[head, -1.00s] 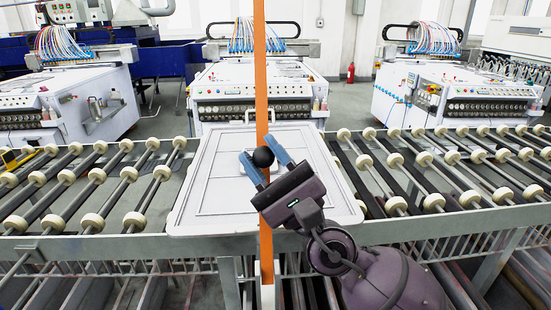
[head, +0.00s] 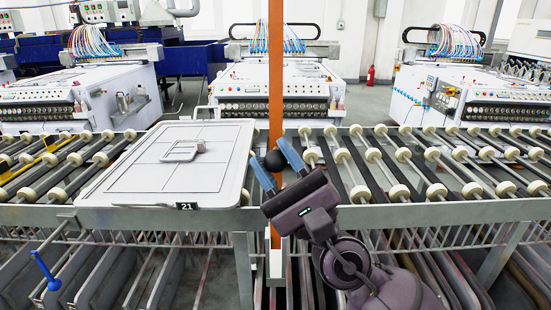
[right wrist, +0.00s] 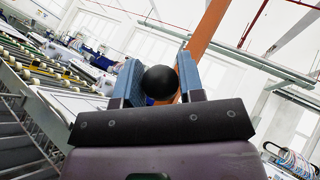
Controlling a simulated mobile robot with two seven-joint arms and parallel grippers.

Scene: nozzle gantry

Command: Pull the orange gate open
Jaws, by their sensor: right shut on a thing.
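The orange gate (head: 276,85) shows in the head view as a tall narrow upright strip, at the front edge of the roller line. A black ball knob (head: 275,160) sits on it. My right gripper (head: 270,153) is shut on this knob, one blue finger on each side. In the right wrist view the knob (right wrist: 160,82) sits between the fingers, with the orange strip (right wrist: 205,45) rising behind it, tilted in the picture. The gripper hides part of the strip below the knob. My left gripper is in neither view.
A flat white tray (head: 120,180) marked 21 lies on the rollers left of the gate, with a small square frame (head: 182,150) on it. Roller conveyor (head: 420,165) runs right of the gate. White machines (head: 270,90) stand behind. A blue handle-like piece (head: 45,270) is at lower left.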

